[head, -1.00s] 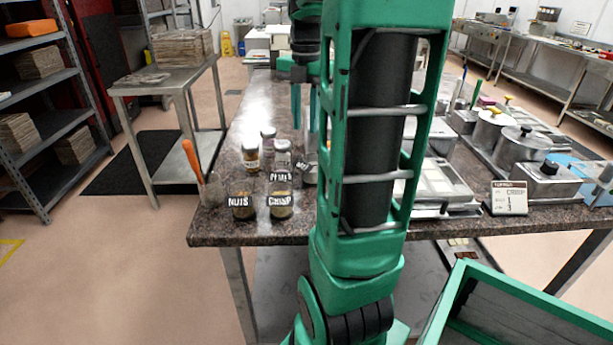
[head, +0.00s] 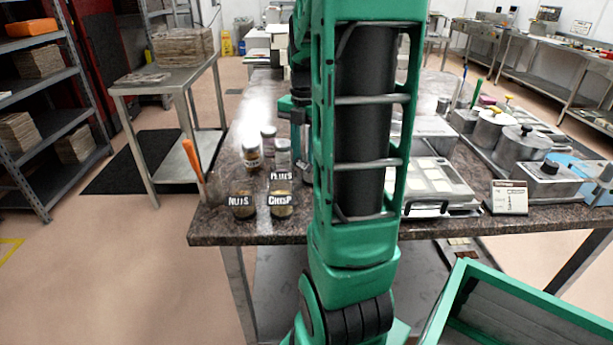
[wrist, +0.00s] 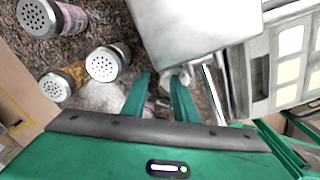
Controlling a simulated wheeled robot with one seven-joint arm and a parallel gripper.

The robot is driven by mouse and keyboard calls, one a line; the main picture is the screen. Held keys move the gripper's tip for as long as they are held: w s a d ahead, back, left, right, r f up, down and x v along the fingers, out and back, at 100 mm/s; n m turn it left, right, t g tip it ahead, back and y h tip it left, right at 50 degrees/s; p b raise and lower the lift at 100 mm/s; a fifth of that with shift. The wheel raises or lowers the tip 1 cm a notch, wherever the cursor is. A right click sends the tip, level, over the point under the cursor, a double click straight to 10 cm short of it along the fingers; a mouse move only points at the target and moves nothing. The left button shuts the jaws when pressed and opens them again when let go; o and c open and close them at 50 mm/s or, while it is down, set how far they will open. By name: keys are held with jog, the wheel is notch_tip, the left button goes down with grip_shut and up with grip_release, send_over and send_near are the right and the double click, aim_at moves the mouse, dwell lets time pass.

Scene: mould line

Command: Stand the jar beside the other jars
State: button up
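A group of glass jars stands on the left of the stone-topped table (head: 225,228). The front two are labelled like NUTS (head: 242,205) and CRISP (head: 281,204). Behind them are a jar labelled like PLUMS (head: 281,180), an amber jar (head: 251,153) and a purplish jar (head: 268,140). In the wrist view, three jars with perforated metal lids show at left: purple (wrist: 72,19), amber (wrist: 74,74) and a pale-lidded one (wrist: 103,65). My gripper (wrist: 161,77) points down with its fingers apart. A small pale thing lies between or beyond the fingertips, mostly hidden; I cannot tell whether they touch it.
A spatula with an orange handle (head: 191,158) stands at the table's left edge. Trays (head: 440,180), metal pots (head: 520,148) and a small sign (head: 509,197) fill the right side. A green-rimmed bin (head: 450,300) stands on the floor in front.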

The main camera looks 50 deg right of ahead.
jog(key=shift+f, duration=0.4)
grip_shut()
dwell(1.2)
